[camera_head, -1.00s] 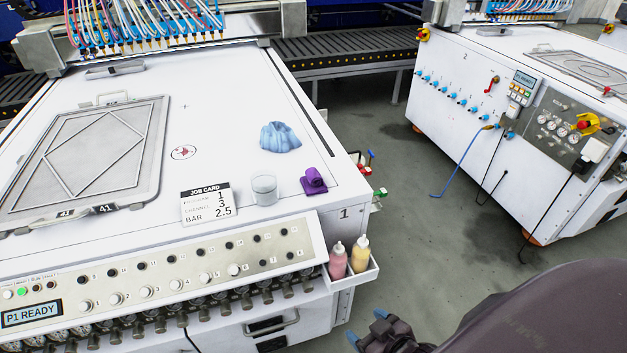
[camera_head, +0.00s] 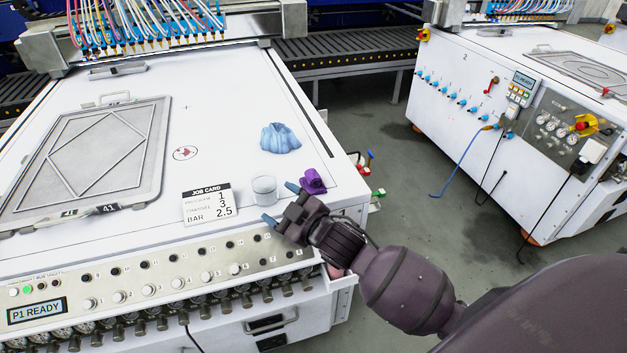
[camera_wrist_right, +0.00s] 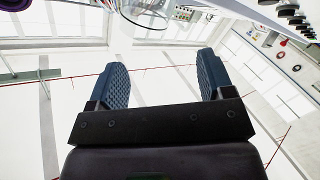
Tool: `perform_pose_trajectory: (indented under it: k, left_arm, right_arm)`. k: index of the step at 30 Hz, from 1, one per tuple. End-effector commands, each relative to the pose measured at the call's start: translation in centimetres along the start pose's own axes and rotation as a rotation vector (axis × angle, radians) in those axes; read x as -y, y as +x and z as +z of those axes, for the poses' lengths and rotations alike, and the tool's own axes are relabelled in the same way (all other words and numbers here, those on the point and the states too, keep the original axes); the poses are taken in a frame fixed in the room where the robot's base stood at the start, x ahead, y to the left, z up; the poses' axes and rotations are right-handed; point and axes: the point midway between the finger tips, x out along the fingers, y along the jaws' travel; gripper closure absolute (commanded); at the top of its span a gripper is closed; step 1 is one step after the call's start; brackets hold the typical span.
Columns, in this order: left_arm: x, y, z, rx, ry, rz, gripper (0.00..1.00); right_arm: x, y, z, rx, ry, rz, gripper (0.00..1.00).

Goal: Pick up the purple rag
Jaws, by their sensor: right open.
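The purple rag (camera_head: 313,180) lies crumpled on the white machine top near its right front corner. My right gripper (camera_head: 279,204) is just in front of and to the left of it in the head view, with its blue fingertips spread apart and nothing between them. The arm and gripper cover part of the machine's front edge. My left gripper is not in view.
A glass jar (camera_head: 264,189) stands close to the right gripper's fingers, left of the rag. A job card (camera_head: 208,204) stands further left. A blue rag (camera_head: 279,138) lies behind. A framed screen (camera_head: 100,150) lies at left. The front control panel (camera_head: 150,275) is below.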

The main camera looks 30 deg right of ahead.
Motion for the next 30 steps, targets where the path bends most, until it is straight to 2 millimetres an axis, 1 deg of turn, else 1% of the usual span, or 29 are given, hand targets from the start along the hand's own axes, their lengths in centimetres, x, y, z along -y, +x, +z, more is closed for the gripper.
perform_pose_trajectory:
  k: [1,5,6,8,9,11,12,14,15,17,18,20,21,23,24,26,27,29,30]
  left_arm:
    - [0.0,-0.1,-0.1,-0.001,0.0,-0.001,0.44]
    - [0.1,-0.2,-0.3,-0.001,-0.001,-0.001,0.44]
    - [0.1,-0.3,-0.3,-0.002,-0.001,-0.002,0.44]
    - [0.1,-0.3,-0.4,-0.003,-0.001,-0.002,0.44]
    - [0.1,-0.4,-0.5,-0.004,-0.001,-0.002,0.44]
    - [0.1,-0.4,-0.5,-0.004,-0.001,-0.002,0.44]
    - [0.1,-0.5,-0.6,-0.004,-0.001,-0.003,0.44]
    - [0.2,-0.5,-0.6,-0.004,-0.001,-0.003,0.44]
    - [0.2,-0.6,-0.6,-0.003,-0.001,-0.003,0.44]
    - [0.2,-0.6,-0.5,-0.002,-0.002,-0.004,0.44]
    - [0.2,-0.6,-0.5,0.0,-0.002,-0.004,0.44]
    - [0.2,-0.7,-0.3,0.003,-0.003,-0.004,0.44]
    - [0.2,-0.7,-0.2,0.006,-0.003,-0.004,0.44]
    - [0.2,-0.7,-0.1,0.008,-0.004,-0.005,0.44]
    - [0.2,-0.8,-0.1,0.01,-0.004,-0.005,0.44]
    - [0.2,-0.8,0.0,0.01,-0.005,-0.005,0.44]
    - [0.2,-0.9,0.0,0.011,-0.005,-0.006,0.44]
    - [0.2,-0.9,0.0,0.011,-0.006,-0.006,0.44]
    - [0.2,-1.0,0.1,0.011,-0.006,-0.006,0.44]
  right_arm:
    - [-1.2,1.6,-2.4,-0.067,-0.086,0.007,0.26]
    - [-3.2,4.7,-7.7,-0.24,-0.323,0.023,0.26]
    - [-3.7,5.4,-9.4,-0.297,-0.405,0.03,0.26]
    - [-4.4,6.4,-11.9,-0.383,-0.534,0.038,0.26]
    - [-4.8,7.0,-13.6,-0.444,-0.626,0.044,0.26]
    - [-5.2,7.7,-16.0,-0.535,-0.77,0.048,0.26]
    - [-5.4,8.1,-17.4,-0.596,-0.873,0.05,0.26]
    - [-5.5,8.6,-19.4,-0.69,-1.034,0.048,0.26]
    - [-5.6,8.9,-20.5,-0.752,-1.149,0.043,0.26]
    - [-5.6,9.2,-21.8,-0.844,-1.332,0.028,0.26]
    - [-5.6,9.4,-22.4,-0.906,-1.461,0.01,0.26]
    - [-5.6,9.7,-22.6,-0.988,-1.646,-0.03,0.26]
    - [-5.7,9.9,-22.4,-1.037,-1.765,-0.065,0.26]
    - [-6.0,10.1,-21.6,-1.103,-1.938,-0.13,0.26]
    - [-6.4,10.3,-20.8,-1.143,-2.047,-0.184,0.26]
    - [-7.0,10.4,-19.2,-1.196,-2.199,-0.28,0.26]
    - [-7.6,10.4,-18.0,-1.229,-2.292,-0.354,0.26]
    - [-8.6,10.3,-15.8,-1.273,-2.416,-0.484,0.26]
    - [-9.2,10.2,-14.1,-1.303,-2.486,-0.582,0.26]
